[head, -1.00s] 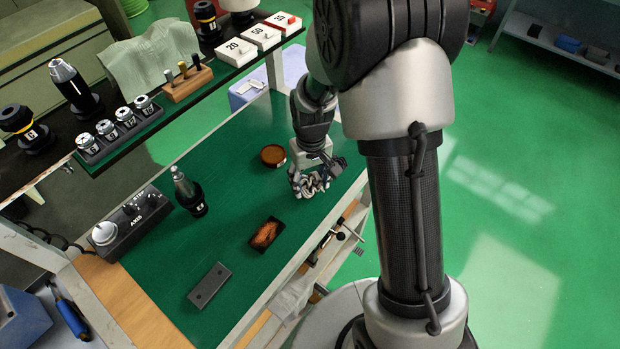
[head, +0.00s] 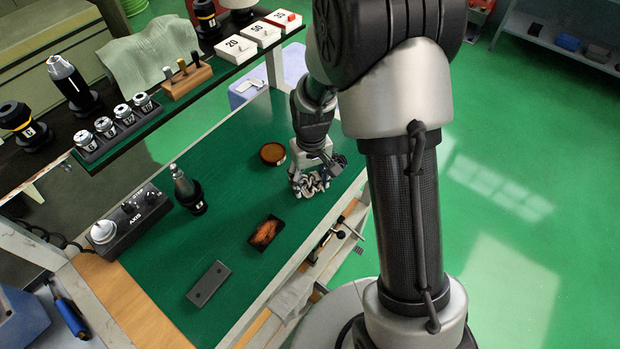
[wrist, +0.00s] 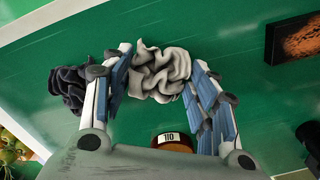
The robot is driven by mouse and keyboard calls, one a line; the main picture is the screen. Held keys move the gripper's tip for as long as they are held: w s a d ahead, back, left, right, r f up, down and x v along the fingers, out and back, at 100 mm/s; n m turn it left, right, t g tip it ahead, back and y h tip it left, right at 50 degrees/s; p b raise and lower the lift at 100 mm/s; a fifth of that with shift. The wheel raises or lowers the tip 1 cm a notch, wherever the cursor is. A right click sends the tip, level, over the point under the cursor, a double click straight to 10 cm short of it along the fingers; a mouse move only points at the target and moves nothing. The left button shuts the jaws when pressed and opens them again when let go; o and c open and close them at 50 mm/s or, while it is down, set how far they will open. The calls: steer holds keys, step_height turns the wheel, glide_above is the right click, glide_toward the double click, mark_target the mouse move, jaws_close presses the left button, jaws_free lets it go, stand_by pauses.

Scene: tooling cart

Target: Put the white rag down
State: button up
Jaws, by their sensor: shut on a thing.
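The white rag (wrist: 160,72) is a crumpled pale grey-white cloth between the two fingers of my gripper (wrist: 155,85) in the wrist view. My gripper is shut on it. In the head view my gripper (head: 309,182) is low over the right part of the green bench top (head: 215,240), with the rag bunched at its fingers. I cannot tell whether the rag touches the surface. A dark crumpled rag (wrist: 70,88) lies beside the left finger in the wrist view.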

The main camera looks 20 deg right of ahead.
steer(key=shift+f, duration=0.25)
steer(key=o, duration=1.2)
steer(key=shift+c, duration=0.2)
steer(key=shift+r, duration=0.15)
step_height(320, 180, up, 12)
steer(key=shift+d, duration=0.1)
steer(key=s+r+t, duration=0.2)
steer(key=s+r, duration=0.6)
steer(key=r, duration=0.2)
steer(key=s+r+m+t, duration=0.1)
steer(key=s+r+t, duration=0.1)
steer(key=s, duration=1.1)
steer(key=shift+s+r+t, duration=0.2)
steer(key=shift+r+t, duration=0.1)
steer(key=shift+r, duration=0.35)
